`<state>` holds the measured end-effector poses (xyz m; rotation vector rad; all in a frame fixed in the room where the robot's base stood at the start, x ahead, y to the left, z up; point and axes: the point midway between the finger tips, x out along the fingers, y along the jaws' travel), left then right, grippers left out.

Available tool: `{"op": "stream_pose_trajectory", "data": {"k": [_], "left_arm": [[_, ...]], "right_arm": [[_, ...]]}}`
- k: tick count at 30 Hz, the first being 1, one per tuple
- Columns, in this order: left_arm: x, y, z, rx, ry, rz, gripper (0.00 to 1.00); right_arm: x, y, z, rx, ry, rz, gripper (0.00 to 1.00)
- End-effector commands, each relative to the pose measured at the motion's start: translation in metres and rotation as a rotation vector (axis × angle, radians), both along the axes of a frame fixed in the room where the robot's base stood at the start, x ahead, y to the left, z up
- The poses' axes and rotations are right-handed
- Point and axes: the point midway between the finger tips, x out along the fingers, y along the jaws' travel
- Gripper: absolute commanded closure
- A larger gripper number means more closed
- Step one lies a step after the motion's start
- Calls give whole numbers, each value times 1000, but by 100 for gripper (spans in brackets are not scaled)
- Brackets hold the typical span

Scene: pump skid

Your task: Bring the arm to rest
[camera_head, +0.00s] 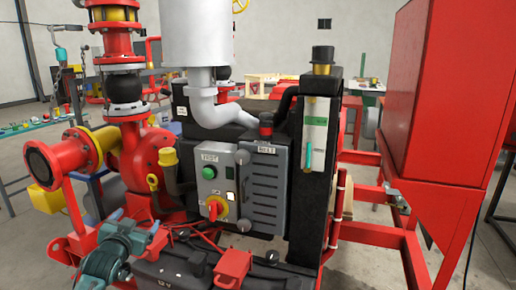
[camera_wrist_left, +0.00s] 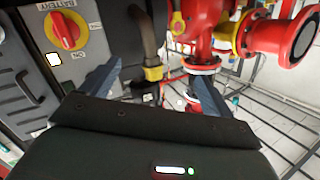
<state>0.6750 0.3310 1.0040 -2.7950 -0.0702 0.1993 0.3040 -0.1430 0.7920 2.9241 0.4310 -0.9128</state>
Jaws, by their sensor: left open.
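My left arm (camera_head: 105,262), teal and dark, comes in low at the left of the head view, in front of the red pump. My left gripper (camera_head: 97,220) is beside the pump's lower part, left of the control panel. In the left wrist view the two blue-grey fingers of my left gripper (camera_wrist_left: 157,85) stand wide apart with nothing between them. I cannot tell whether the fingers touch anything. My right arm and gripper are not in view.
The grey control panel (camera_head: 210,170) has a green button and a red battery switch (camera_head: 215,208), also in the left wrist view (camera_wrist_left: 66,30). A red pump (camera_head: 148,160) and flanged pipe (camera_head: 60,160) stand close by. A red cabinet (camera_head: 420,100) is at the right.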

Motion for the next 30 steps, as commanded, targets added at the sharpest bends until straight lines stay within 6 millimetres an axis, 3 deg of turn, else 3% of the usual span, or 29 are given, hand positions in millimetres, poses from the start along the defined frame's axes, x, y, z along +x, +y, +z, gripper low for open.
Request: {"op": "stream_pose_trajectory", "data": {"k": [5, 8, 12, 15, 18, 22, 25, 30], "left_arm": [[-50, -39, -68, -27, 91, -63, 13], [-92, -66, -110, -52, 155, -103, 13], [-171, -108, -165, -111, 262, -163, 13], [-234, -137, -192, -167, 339, -196, 13], [-290, -160, -206, -222, 406, -217, 13], [-341, -178, -212, -277, 467, -227, 13], [-362, -185, -212, -302, 493, -229, 13], [-372, -188, -211, -313, 504, -229, 13]], "right_arm": [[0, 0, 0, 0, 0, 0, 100], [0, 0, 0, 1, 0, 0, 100], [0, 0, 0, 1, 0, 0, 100], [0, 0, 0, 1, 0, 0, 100], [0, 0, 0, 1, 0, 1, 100], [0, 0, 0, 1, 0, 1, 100], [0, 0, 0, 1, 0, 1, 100], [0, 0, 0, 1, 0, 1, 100]]}}
